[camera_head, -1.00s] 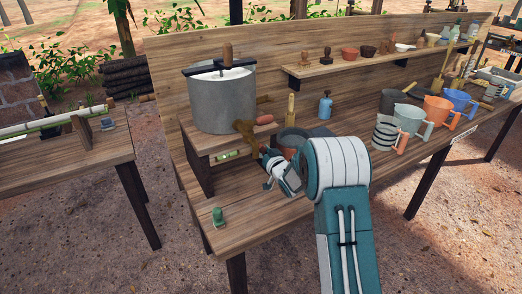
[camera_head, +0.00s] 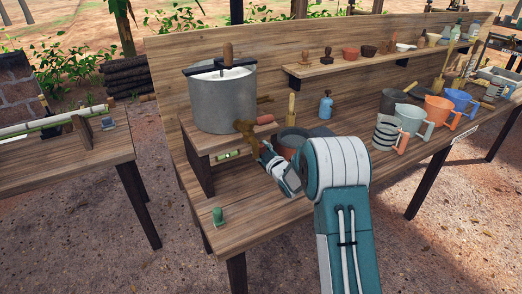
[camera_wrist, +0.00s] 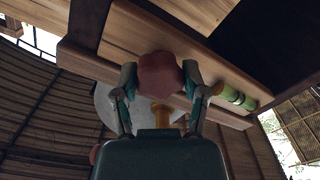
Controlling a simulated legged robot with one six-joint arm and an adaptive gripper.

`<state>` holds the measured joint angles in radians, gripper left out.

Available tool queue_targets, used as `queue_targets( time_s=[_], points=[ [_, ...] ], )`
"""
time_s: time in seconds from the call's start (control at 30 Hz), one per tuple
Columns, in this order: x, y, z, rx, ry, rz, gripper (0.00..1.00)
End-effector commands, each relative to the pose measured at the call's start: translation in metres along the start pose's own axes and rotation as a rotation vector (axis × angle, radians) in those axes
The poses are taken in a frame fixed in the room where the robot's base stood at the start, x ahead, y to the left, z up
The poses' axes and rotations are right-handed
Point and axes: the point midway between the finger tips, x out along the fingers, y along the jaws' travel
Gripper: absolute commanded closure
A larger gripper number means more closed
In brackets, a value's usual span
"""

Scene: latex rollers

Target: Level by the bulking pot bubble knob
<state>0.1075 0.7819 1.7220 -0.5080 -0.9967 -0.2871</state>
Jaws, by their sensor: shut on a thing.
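The grey bulking pot (camera_head: 222,104) stands on a small wooden stand (camera_head: 197,165). A green bubble level (camera_head: 227,155) is on the stand's front edge; it also shows in the wrist view (camera_wrist: 235,97). I cannot read its bubble. My gripper (camera_head: 262,150) is at the stand's right end, below the brown tap (camera_head: 246,130) with its red handle (camera_head: 265,119). In the wrist view my gripper (camera_wrist: 160,72) is shut on a reddish lobed knob (camera_wrist: 159,80), one finger on each side. The knob is hidden in the head view.
A small green-topped item (camera_head: 218,216) stands at the bench's front left. A brown pot (camera_head: 291,140) is close behind my wrist. A blue bottle (camera_head: 326,106) and several mugs (camera_head: 409,119) stand further right. The bench front left is mostly clear.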

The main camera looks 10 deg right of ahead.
Motion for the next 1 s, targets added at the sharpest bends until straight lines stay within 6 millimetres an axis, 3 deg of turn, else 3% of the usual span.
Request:
queue_targets(
  time_s=[0.73,0.77,0.8,0.83,1.0],
  points=[
    [0.0003,-0.0028,0.0007,-0.087,-0.001,-0.005,0.91],
    [0.0003,-0.0029,0.0008,-0.086,-0.001,-0.005,0.34],
    [0.0002,-0.0028,0.0008,-0.086,-0.001,-0.005,0.16],
    [0.0002,-0.0027,0.0008,-0.086,-0.001,-0.004,0.09],
    [-0.0003,-0.0017,-0.0001,-0.086,0.0,-0.002,0.09]
  ],
)
